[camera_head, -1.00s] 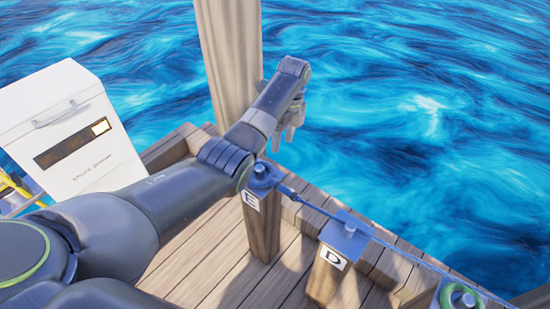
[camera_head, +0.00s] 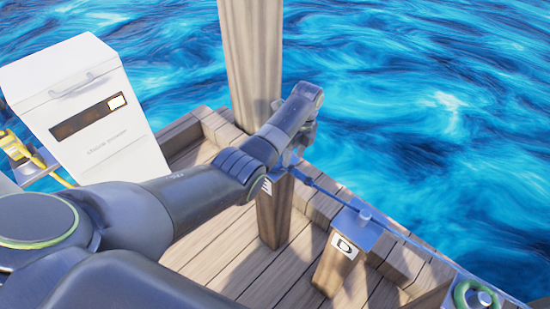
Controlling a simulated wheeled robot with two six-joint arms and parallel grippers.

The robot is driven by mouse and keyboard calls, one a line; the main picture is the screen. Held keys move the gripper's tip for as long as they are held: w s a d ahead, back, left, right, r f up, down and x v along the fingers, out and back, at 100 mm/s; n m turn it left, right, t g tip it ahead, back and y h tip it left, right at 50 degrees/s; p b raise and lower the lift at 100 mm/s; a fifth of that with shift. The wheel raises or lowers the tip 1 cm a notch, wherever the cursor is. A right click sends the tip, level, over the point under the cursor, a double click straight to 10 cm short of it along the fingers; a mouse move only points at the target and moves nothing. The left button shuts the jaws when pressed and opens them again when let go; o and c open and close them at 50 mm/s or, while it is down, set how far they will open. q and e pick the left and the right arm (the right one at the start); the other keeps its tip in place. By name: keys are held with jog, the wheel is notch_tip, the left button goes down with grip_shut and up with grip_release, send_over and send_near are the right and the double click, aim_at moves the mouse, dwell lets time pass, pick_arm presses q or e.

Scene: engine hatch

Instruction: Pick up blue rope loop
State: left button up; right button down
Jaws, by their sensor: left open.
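A blue rope (camera_head: 330,194) runs from the top of the post marked E (camera_head: 274,215), past the post marked D (camera_head: 335,262), toward the lower right corner. Its end at post E is mostly hidden behind my left forearm, so I cannot make out the loop clearly. My left gripper (camera_head: 304,138) is open, just beyond the top of post E and partly hidden behind my wrist. I cannot tell whether it touches the rope. My right gripper is out of view.
A white cabinet (camera_head: 85,110) stands at the left, with a yellow tool (camera_head: 22,150) beside it. A tall wooden post (camera_head: 252,60) rises behind my arm. A green ring (camera_head: 474,293) sits at the lower right. Water lies beyond the plank deck edge.

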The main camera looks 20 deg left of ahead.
aim_at(292, 166)
pick_arm(q)
jog(key=f, duration=0.4)
jog(key=shift+s, duration=0.4)
jog(key=shift+r, duration=0.1)
grip_shut()
